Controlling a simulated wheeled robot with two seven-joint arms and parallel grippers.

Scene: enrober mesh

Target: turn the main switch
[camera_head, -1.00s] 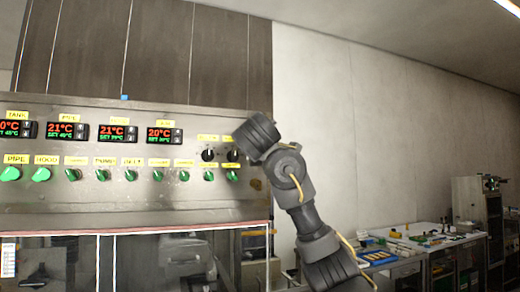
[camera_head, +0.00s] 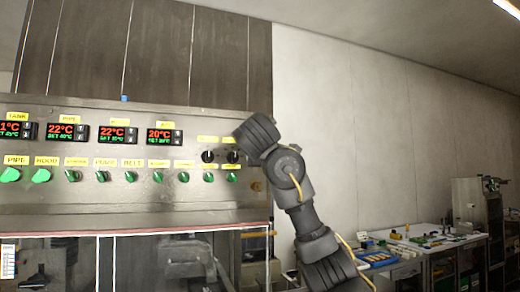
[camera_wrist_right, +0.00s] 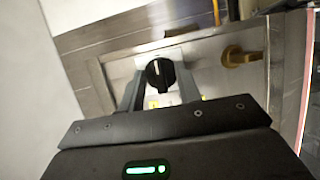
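A round black knob with a pale pointer line (camera_wrist_right: 160,72) sits on the metal panel in the right wrist view. My right gripper (camera_wrist_right: 160,80) has its two grey fingers apart, one on each side of this knob; a firm grip on it does not show. In the head view the black knob (camera_head: 233,157) is at the right of the panel, just below my right wrist, and the fingers are hidden by the arm. A second black knob (camera_head: 208,157) is to its left. Which control is the main switch cannot be read. My left gripper is not in view.
The control panel (camera_head: 100,200) has several green knobs and temperature displays. A brass-coloured handle (camera_wrist_right: 240,57) stands out beside the knob in the wrist view. A wall (camera_head: 370,130) and a cluttered workbench (camera_head: 410,262) are to the right.

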